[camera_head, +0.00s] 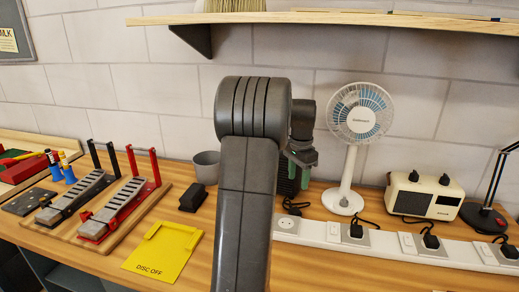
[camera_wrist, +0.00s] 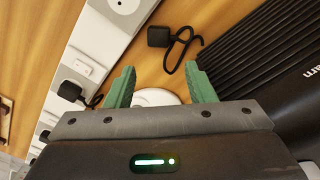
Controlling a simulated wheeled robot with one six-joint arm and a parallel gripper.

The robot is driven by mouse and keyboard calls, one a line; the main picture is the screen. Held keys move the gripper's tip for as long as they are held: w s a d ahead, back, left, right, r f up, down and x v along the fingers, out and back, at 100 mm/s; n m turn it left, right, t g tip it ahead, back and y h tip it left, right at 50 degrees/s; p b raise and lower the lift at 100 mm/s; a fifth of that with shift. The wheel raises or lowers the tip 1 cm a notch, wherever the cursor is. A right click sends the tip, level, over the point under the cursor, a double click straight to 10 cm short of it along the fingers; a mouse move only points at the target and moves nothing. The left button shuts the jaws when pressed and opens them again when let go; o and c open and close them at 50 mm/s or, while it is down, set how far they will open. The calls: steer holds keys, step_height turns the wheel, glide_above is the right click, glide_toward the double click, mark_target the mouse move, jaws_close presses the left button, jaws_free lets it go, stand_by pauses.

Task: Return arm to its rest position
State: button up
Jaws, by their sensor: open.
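The fan heater plug (camera_wrist: 158,37) is a small black block with a short curled black cable. It lies on the wooden bench between the power strip and the black ribbed fan heater (camera_wrist: 255,65). In the head view the plug (camera_head: 294,208) shows just behind the strip, below my gripper. My gripper (camera_wrist: 162,84) has two green fingers, spread apart with nothing between them. The plug is beyond the fingertips, apart from them. In the head view my gripper (camera_head: 300,165) hangs above the bench, and my arm hides much of the heater.
The white power strip (camera_head: 386,243) runs along the front right, its leftmost socket (camera_head: 286,223) empty and several others holding black plugs. A white fan (camera_head: 343,201), cream radio (camera_head: 424,196) and black lamp stand behind it. A yellow tray (camera_head: 162,250) lies left.

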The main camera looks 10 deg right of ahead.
mark_target(296, 210)
step_height(296, 210, down, 13)
steer(key=shift+r, duration=0.6)
